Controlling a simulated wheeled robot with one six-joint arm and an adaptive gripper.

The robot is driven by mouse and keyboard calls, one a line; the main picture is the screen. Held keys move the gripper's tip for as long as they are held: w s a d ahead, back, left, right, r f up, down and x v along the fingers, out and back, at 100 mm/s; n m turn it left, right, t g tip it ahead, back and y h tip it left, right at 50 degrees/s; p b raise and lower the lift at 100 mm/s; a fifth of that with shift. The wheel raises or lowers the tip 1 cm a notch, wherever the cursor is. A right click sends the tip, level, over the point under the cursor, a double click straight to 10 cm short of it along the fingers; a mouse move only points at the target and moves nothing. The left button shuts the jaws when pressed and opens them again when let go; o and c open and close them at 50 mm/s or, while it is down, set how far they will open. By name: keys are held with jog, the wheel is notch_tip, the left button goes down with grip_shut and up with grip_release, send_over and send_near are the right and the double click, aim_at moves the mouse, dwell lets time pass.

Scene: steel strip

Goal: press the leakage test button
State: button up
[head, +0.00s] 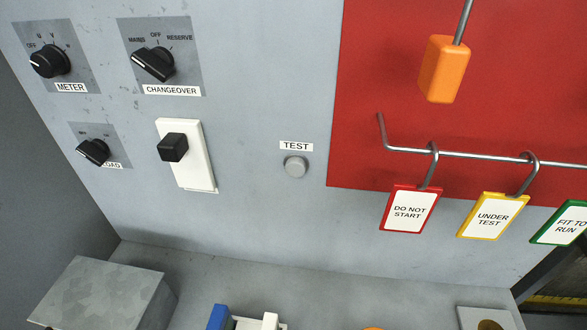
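A round grey push button (296,167) sits on the grey steel panel, right of the middle of the head view. A white label reading TEST (296,146) is fixed just above it. The button stands slightly proud of the panel, and nothing covers it. I cannot tell whether it is pressed. My gripper is not in view.
Left are the METER (50,62), CHANGEOVER (153,64) and lower (93,152) knobs, and a black knob (172,148) on a white plate. Right, tags (411,210) hang from a rail (470,155) below an orange handle (443,70). A metal box (105,295) stands lower left.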

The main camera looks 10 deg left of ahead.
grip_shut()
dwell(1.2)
